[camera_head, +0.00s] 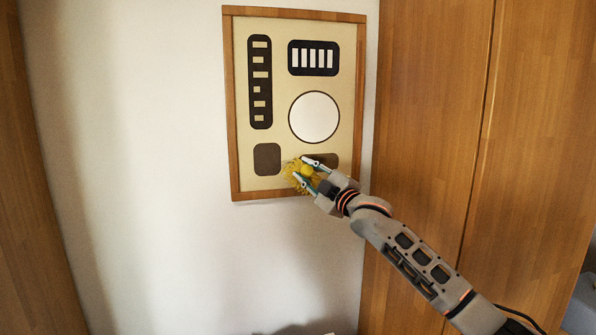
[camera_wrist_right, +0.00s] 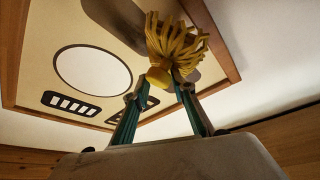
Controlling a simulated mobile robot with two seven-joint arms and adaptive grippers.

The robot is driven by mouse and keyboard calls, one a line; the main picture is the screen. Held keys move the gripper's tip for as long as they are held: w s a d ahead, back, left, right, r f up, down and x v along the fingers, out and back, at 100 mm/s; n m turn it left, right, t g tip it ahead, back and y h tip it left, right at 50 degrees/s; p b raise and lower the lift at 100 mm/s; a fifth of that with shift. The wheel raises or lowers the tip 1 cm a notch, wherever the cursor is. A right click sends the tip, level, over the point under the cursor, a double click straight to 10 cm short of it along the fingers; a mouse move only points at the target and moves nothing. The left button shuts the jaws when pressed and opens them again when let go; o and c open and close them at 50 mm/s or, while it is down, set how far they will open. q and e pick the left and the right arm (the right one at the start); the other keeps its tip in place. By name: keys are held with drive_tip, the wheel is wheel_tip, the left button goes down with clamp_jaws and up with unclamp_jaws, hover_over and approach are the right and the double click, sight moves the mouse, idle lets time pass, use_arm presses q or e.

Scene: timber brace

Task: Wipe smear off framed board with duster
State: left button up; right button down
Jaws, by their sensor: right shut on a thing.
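The framed board (camera_head: 275,90) hangs on the white wall, with a wooden frame and a cream face bearing dark panels and a white disc. My right gripper (camera_head: 307,171) is at the board's lower edge, shut on the yellow duster (camera_head: 292,175). In the right wrist view the gripper (camera_wrist_right: 160,85) pinches the duster's yellow handle, and its strands (camera_wrist_right: 178,45) fan out toward the board (camera_wrist_right: 50,40). I cannot tell whether the strands touch the board. No smear can be clearly told apart from the dark panels; the duster and gripper hide part of the lower right. My left gripper is not in view.
Wooden panels (camera_head: 430,110) stand close to the right of the board. Another wooden surface (camera_head: 30,200) edges the far left. The white wall (camera_head: 140,150) left of and below the board is bare.

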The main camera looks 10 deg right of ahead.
drive_tip(key=d, duration=0.8)
drive_tip(key=shift+s+r, duration=0.2)
drive_tip(key=shift+r, duration=0.05)
idle(0.6)
drive_tip(key=shift+a, duration=0.25)
drive_tip(key=shift+s+a+f, duration=0.1)
drive_tip(key=shift+s+a, duration=0.05)
drive_tip(key=shift+a, duration=2.1)
drive_tip(key=shift+s+a+f, duration=0.1)
drive_tip(key=shift+s+a, duration=0.05)
drive_tip(key=shift+a, duration=2.1)
drive_tip(key=shift+s+a+f, duration=0.1)
drive_tip(key=shift+s+a, duration=0.05)
drive_tip(key=shift+a, duration=2.1)
drive_tip(key=s, duration=0.6)
